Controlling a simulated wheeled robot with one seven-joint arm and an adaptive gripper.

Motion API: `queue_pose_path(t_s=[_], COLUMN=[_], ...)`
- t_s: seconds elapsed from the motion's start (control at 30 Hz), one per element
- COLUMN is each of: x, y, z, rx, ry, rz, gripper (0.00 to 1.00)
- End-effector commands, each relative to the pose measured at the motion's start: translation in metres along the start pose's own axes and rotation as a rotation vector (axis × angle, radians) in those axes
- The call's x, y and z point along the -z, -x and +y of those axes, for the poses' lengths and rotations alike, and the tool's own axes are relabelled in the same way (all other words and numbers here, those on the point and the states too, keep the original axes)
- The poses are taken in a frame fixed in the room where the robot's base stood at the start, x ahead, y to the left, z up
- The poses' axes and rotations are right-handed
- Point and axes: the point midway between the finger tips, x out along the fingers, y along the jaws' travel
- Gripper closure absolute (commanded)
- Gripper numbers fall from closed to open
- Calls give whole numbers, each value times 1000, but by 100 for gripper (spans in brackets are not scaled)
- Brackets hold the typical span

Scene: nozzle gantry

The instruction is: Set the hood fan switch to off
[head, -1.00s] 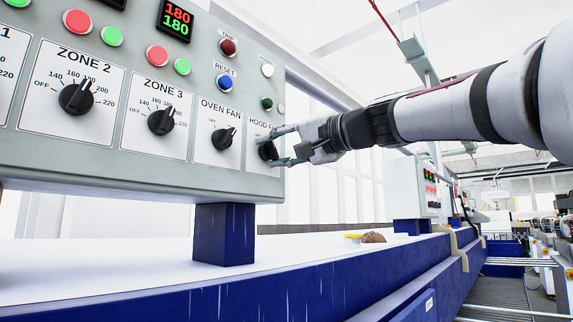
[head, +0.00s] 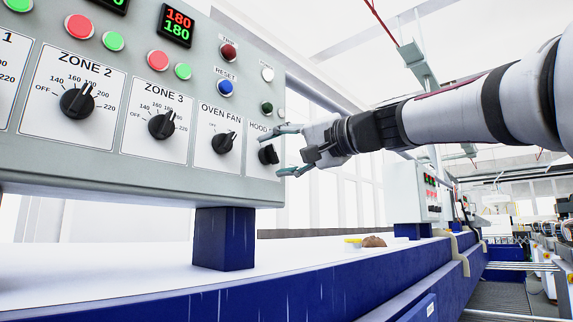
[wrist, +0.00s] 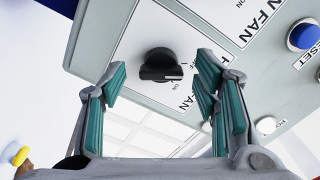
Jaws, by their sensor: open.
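The hood fan switch (head: 268,154) is a black rotary knob on a white label plate at the right end of the grey control panel (head: 130,188). In the wrist view the knob (wrist: 160,64) shows whole, with its grip bar lying about level and a white mark toward its right end.
The oven fan knob (head: 224,143) and zone 3 knob (head: 162,125) sit to the left. A blue reset button (head: 226,88) and a dark green button (head: 267,107) are above. A blue post (head: 224,238) supports the panel. Open air lies right of the panel.

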Motion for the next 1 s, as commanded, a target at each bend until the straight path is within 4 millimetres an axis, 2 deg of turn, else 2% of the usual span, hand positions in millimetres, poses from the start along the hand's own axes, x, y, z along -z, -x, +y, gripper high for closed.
queue_pose_path(t_s=[0.3, 0.5, 0.7, 1.0], x=[1, 0, 0, 0], y=[65, 95, 108, 108], z=[-1, 0, 0, 0], rx=[0, -1, 0, 0], ry=[2, 1, 1, 1], rz=[4, 1, -1, -1], gripper=[44, 44, 44, 44])
